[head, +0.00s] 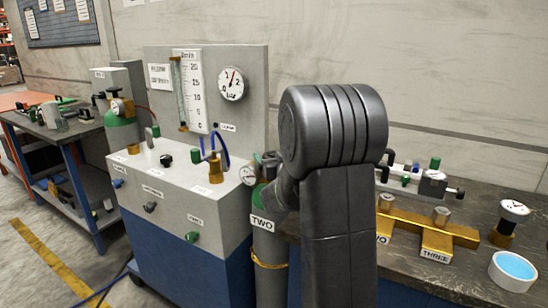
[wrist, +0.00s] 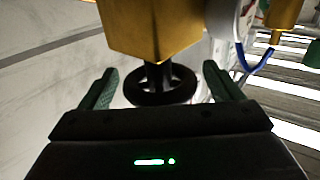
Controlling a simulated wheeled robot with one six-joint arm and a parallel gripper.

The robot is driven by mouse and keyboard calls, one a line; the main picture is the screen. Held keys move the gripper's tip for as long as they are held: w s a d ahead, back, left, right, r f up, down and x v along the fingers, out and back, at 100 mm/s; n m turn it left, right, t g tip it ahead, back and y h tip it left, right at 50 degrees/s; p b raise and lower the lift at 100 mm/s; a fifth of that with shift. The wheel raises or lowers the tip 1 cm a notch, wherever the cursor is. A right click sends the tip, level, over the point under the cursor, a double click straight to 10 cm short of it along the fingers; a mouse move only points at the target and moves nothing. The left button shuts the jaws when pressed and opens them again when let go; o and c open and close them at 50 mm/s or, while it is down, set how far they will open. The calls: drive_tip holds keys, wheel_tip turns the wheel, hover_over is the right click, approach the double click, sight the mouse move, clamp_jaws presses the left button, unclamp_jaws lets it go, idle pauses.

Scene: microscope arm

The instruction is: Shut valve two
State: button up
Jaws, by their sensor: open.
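In the wrist view a black handwheel (wrist: 160,88) on a short stem joins a brass valve body (wrist: 155,30). My gripper (wrist: 160,69) is open, with one green finger on each side of the wheel. I see gaps between the fingers and the wheel, so it is not gripped. No number shows on this valve in the wrist view. In the head view a grey cylinder (head: 269,270) carries a TWO label (head: 262,223), with a gauge (head: 249,175) above it. My arm hides the area right of this gauge, and I cannot make out my gripper there.
A grey panel cabinet (head: 165,190) with knobs and a blue hose stands left of the cylinder. On the bench at right are a brass manifold (head: 455,232) with a THREE label, a loose gauge (head: 514,209) and a white dish (head: 513,270) with blue contents.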

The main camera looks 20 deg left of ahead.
drive_tip(key=c, duration=1)
